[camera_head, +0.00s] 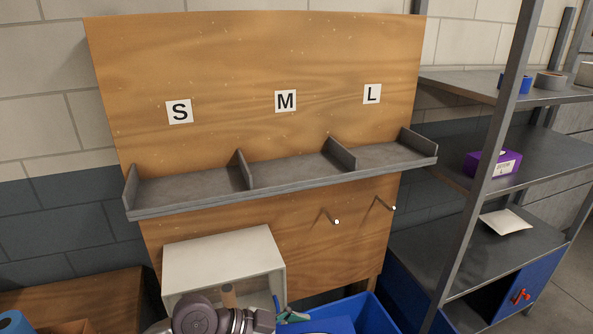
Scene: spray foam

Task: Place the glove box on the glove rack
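The glove rack (190,187) is a grey shelf on a wooden board, split by dividers into three compartments under the labels S, M and L. All three compartments look empty. A purple box (480,166) with a white label, which looks like the glove box, sits on the middle shelf of the metal shelving at the right. Part of my arm shows at the bottom edge, left of centre. Neither gripper's fingers show.
A beige open-front box (222,256) is below the rack, and a blue bin (376,314) stands to its right. Two metal hooks (334,219) stick out of the board. Blue and grey tape rolls (550,81) lie on the upper shelf; white paper (506,222) lies lower.

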